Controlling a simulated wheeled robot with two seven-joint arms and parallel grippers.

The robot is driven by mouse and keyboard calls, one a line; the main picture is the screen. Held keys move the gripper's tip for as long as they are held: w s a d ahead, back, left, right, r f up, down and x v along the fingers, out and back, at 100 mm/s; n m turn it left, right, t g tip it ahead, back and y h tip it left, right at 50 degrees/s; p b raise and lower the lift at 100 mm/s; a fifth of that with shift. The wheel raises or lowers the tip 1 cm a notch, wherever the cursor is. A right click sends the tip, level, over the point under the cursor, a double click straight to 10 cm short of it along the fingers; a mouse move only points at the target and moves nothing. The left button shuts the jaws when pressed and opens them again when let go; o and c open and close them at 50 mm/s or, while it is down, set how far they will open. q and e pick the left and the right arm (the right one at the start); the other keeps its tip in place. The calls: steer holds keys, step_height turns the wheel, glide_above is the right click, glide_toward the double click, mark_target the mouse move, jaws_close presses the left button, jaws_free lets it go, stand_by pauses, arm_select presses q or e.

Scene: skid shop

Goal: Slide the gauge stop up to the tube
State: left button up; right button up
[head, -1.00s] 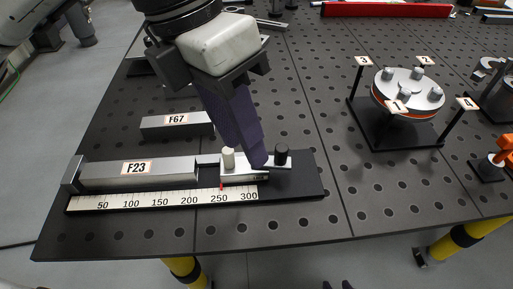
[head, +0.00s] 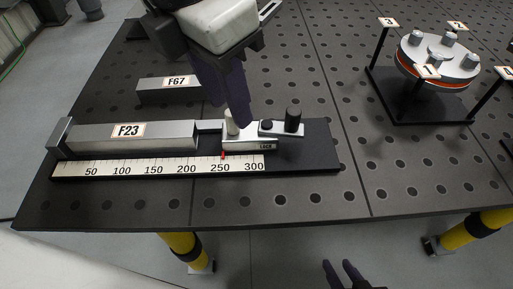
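The tube, a grey square bar labelled F23 (head: 160,139), lies along a ruler on a black base. The gauge stop (head: 250,139) sits to its right, with a pale peg (head: 231,126), a red pointer near 250 and a lever with a black knob (head: 293,121). A narrow bar (head: 209,127) bridges the stop and the tube's right end; I cannot tell whether it touches the tube. My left gripper (head: 236,115) is just behind the pale peg; whether its fingers are open or shut is unclear. My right gripper (head: 342,268) is at the bottom, open and empty.
A second bar labelled F67 (head: 169,89) lies behind the tube. A round disc fixture (head: 438,58) with numbered posts stands at the right. The perforated table (head: 330,215) has free room at its front right.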

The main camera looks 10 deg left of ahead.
arm_select(q)
steer(key=shift+f+b, duration=0.45)
steer(key=shift+f, duration=0.45)
steer(key=shift+r, duration=0.1)
steer(key=c, duration=0.8)
